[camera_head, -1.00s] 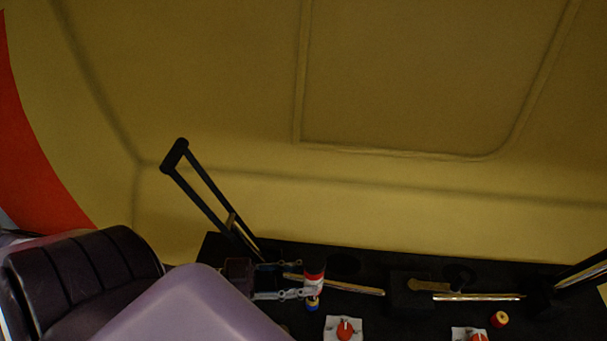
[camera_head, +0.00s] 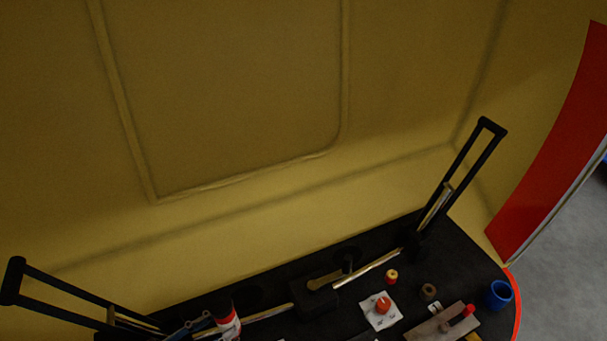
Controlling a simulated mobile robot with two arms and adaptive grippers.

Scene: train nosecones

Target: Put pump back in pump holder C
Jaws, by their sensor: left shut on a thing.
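My left gripper (camera_head: 205,326) is at the bottom edge, left of centre, partly cut off by the frame. It is shut on a red and white cylinder with a dark top (camera_head: 228,324), which looks like the pump. The cylinder leans slightly and its lower end is out of view. I cannot tell whether it touches the black shelf (camera_head: 285,322). No holder letter is readable, so I cannot tell which place is pump holder C. My right gripper is not in view.
Black lever frames stand at the left (camera_head: 60,290) and right (camera_head: 465,175). Metal rods, a red knob on a white plate (camera_head: 382,307), a small red and yellow cap (camera_head: 391,276), a brown ring (camera_head: 428,291) and a blue cup (camera_head: 498,294) are on the shelf. A yellow wall (camera_head: 240,100) rises behind.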

